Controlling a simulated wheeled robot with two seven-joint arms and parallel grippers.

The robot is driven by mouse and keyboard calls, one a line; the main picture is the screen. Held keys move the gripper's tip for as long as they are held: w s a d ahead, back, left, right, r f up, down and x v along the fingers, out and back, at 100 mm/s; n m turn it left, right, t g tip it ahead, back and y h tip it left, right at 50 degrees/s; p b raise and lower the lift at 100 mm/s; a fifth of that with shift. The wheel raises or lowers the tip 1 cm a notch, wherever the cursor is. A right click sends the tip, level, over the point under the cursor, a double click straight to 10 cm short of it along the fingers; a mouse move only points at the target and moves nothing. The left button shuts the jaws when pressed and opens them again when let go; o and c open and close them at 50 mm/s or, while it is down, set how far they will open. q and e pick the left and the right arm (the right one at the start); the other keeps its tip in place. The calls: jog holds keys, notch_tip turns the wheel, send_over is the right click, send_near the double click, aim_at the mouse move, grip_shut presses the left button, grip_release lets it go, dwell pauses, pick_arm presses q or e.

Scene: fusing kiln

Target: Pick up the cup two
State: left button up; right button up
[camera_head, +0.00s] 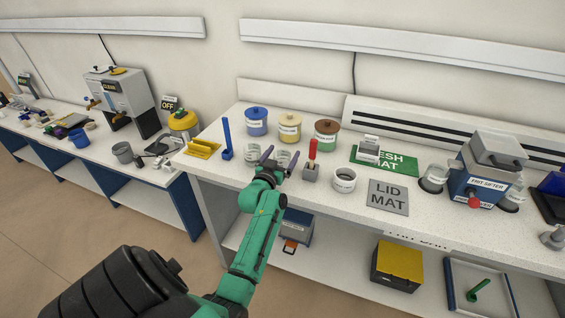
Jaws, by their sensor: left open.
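A small pale cup (251,152) stands just left of the fingers. Another pale cup (283,156) shows behind and between the fingertips, partly hidden by them. A white cup with a dark inside (344,179) stands further right, near the front edge. The labels are too small to read, so I cannot tell which is cup two. I cannot tell if the fingers touch a cup. My right gripper is not in view.
Blue (256,122), yellow (289,127) and brown-lidded green (326,134) jars stand behind. A red-handled tool in a grey block (311,171) is close right of the gripper. A blue upright stand (227,140) is left. A grey lid mat (388,197) lies right.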

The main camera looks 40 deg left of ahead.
pick_arm(q)
jog(key=shift+s, duration=0.15)
jog(key=c, duration=1.5)
